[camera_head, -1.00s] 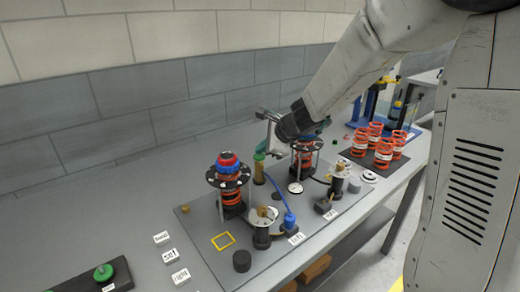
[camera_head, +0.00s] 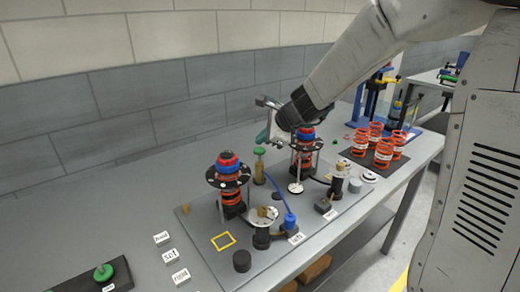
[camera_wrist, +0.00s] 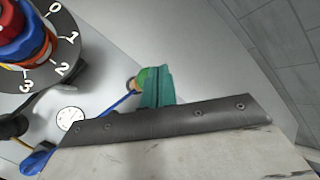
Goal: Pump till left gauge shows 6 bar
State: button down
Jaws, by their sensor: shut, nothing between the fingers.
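A brass pump (camera_head: 259,174) with a green knob (camera_head: 259,151) stands upright on the grey plate, between two spring towers. My gripper (camera_head: 262,121) is shut and empty, above and slightly right of the knob.
The left spring tower (camera_head: 228,183) and right spring tower (camera_head: 304,154) stand close on either side. A blue hose (camera_head: 273,184) runs to a blue fitting (camera_head: 289,219). Orange springs (camera_head: 383,153) stand at right. Label blocks (camera_head: 170,256) lie at front left. The table's back left is clear.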

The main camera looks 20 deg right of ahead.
aim_at(262, 151)
jog(key=shift+r, duration=2.5)
jog(key=s+a+f+n+g, duration=0.25)
jog(key=s+n+g, duration=0.25)
jog(key=s+n, duration=0.95)
jog(key=s+d+n+h, duration=0.2)
jog(key=s+n, duration=0.1)
jog(key=s, duration=0.8)
jog(key=s+d+r+n+g+h, duration=0.1)
jog(key=s+d+n+h, duration=0.1)
jog(key=s, duration=0.9)
jog(key=shift+s+d+r+n+g+h, duration=0.35)
jog(key=shift+d+n, duration=0.25)
jog(key=shift+n, duration=0.15)
